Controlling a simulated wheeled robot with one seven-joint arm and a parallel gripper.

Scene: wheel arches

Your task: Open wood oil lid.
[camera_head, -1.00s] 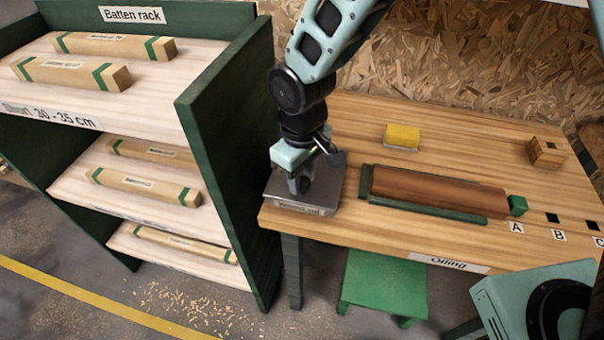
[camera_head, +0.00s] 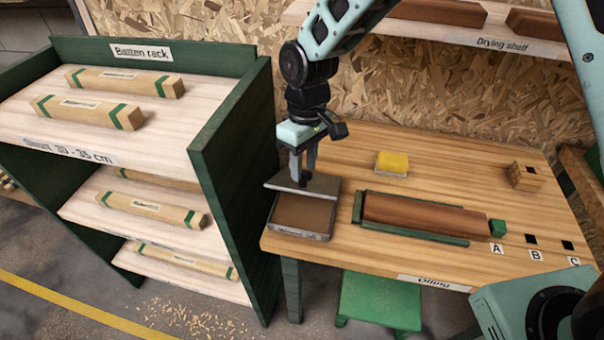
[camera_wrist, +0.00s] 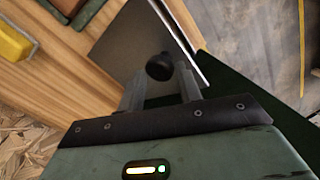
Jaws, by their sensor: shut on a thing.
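The wood oil tin (camera_head: 300,236) is a flat grey tray with a label on its front, at the left end of the oiling table. It is uncovered at the front, and brown oil (camera_head: 303,212) shows inside. Its grey flat lid (camera_head: 322,187) is raised over the back part of the tin; I cannot tell if its rear edge touches the tin. My gripper (camera_head: 304,180) points down, shut on the lid's dark knob. In the wrist view the round black knob (camera_wrist: 159,66) sits between the fingers, with the grey lid (camera_wrist: 135,45) beyond.
A green-ended batten rack (camera_head: 228,150) stands close on the left. On the table (camera_head: 440,170), a brown batten (camera_head: 425,214) lies in a green holder, with a yellow sponge (camera_head: 392,162) behind and a wooden block (camera_head: 527,176) at right. A green stool (camera_head: 380,305) is below.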

